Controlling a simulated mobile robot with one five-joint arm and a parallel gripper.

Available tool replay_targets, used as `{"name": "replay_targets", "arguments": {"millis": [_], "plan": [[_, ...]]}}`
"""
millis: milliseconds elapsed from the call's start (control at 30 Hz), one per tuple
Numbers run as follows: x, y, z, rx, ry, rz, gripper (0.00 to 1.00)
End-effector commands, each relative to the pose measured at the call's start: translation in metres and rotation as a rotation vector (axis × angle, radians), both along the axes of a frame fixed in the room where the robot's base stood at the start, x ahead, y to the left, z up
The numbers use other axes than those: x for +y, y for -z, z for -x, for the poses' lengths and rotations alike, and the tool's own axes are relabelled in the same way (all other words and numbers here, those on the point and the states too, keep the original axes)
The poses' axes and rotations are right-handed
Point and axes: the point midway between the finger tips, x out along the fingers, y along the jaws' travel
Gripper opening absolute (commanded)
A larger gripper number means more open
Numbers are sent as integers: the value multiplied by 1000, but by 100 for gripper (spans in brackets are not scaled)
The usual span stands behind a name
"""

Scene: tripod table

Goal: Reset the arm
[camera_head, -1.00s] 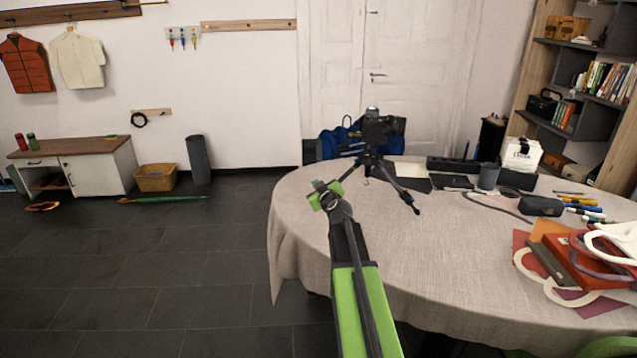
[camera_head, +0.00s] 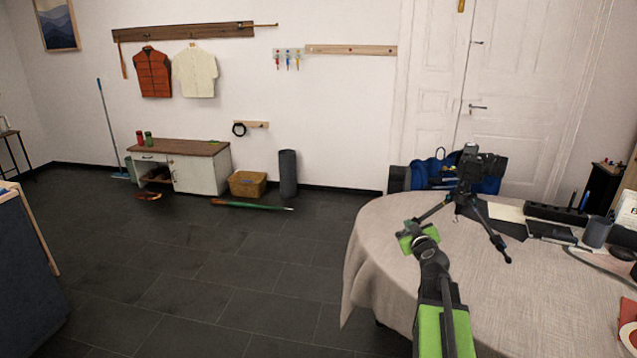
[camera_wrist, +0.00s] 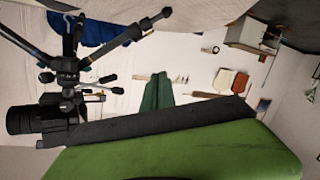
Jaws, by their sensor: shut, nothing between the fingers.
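My arm reaches up over the table from the lower right in the head view. My gripper (camera_head: 418,238) is at its far end, above the left part of the table (camera_head: 385,275). It is shut and empty. A black camera on a tripod (camera_head: 473,172) stands on the table just beyond and to the right of my gripper. In the wrist view the picture is turned over. The tripod and camera (camera_wrist: 62,75) fill the left side there, and my green and black gripper parts cross the bottom.
A low cabinet (camera_head: 208,172), a basket (camera_head: 247,184) and a dark cylinder (camera_head: 288,174) stand along the far wall. A blue bag (camera_head: 430,172) is behind the table. A dark cup (camera_head: 596,232) stands on the table's right. The floor left of the table is mostly open.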

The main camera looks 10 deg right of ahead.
Motion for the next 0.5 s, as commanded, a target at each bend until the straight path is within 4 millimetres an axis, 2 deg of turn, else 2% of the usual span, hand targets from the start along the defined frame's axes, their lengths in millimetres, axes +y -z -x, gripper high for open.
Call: {"name": "replay_targets", "arguments": {"millis": [67,167,267,300,333,433,500], "plan": [[15,0,-7,0,-20,0,0],[66,0,-27,1,-89,0,0],[149,5,-45,27,-206,36,0],[184,12,-47,59,-268,58,0],[210,19,-47,90,-315,63,0],[291,51,-34,229,-466,39,0],[340,81,-12,369,-548,-1,0]]}}
